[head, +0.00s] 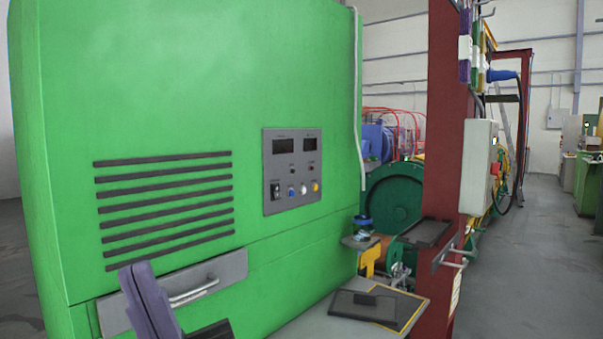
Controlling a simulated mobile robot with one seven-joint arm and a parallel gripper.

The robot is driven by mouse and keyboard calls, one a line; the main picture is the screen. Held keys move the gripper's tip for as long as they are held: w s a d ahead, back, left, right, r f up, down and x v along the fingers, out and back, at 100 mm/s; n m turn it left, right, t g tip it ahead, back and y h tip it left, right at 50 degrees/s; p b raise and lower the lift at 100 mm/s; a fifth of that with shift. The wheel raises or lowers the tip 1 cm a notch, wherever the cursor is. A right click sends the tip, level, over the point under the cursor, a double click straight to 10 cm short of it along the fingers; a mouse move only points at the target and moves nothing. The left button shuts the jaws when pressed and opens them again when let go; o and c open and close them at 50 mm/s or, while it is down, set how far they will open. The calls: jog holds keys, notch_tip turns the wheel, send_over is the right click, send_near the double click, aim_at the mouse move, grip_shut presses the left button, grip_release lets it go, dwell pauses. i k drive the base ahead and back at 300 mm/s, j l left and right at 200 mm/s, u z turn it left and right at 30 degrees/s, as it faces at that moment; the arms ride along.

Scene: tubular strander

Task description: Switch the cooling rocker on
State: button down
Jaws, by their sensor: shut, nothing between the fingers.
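A grey control panel (270,207) is set in the front of the large green cabinet (200,65). A small black rocker switch (276,190) sits at the panel's lower left. Its label is too small to read, and I cannot tell which way it is tipped. Beside it are a blue button (291,191), a pale button (303,190) and a yellow button (315,186). Two dark displays are above. Parts of my arm show at the bottom left, below and left of the panel and apart from it. I cannot see my gripper's fingers.
A drawer front with a metal handle (193,290) is low on the cabinet, under black vent slots (165,206). A grey surface with a black tray-like item (366,306) is at lower right. A dark red post (446,110) stands beyond. Open floor (540,270) lies to the right.

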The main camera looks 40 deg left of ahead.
aim_at(276, 195)
jog(key=i+l, duration=0.4)
jog(key=i, duration=0.2)
jog(key=i+l, duration=0.35)
jog(key=i, duration=0.2)
jog(key=u, duration=1.65)
jog(key=i+j, duration=0.35)
jog(key=i, duration=0.05)
